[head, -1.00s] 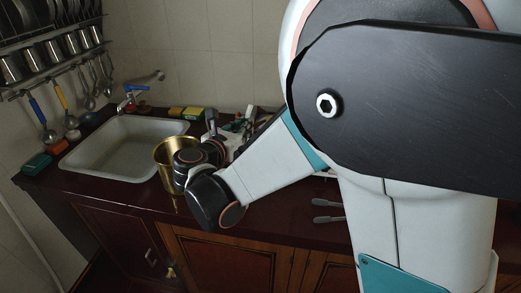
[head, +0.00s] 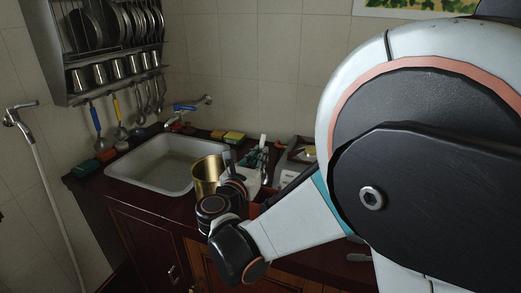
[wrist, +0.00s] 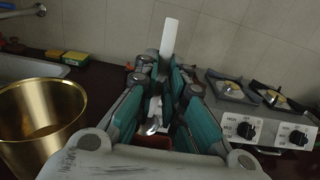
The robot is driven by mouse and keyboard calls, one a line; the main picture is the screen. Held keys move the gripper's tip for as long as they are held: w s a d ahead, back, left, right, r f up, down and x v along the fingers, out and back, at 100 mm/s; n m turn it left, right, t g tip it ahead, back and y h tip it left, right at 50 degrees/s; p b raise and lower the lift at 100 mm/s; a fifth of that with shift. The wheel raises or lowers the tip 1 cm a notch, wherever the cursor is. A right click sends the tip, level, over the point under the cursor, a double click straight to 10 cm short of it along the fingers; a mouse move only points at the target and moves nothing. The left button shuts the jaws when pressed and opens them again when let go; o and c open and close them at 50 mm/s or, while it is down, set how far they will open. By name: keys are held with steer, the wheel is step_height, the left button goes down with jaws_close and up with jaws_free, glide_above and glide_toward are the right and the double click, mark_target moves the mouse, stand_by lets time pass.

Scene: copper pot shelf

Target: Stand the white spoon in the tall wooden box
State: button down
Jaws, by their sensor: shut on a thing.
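The white spoon (wrist: 168,38) shows in the wrist view as a pale, flat, nearly upright length rising above the fingertips of my gripper (wrist: 161,72). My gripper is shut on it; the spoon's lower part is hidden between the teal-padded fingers. In the head view the spoon (head: 262,141) is a small white upright tip behind my wrist. A reddish-brown wooden box (wrist: 152,141) shows in part below the fingers, with shiny metal pieces near it. I cannot tell whether the spoon is inside the box.
A brass pot (wrist: 38,115) stands close on the left. A stove (wrist: 262,118) with black knobs is on the right. The sink (head: 150,165) lies left of the pot, with sponges (head: 234,136) behind. A rack of pans and utensils (head: 115,45) hangs on the wall.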

step_height(320, 180, down, 10)
steer(key=b, duration=0.5)
stand_by(0.6)
steer(key=shift+r, duration=0.1)
steer(key=c, duration=1.6)
jaws_free()
steer(key=v, duration=1.2)
steer(key=shift+w, duration=0.1)
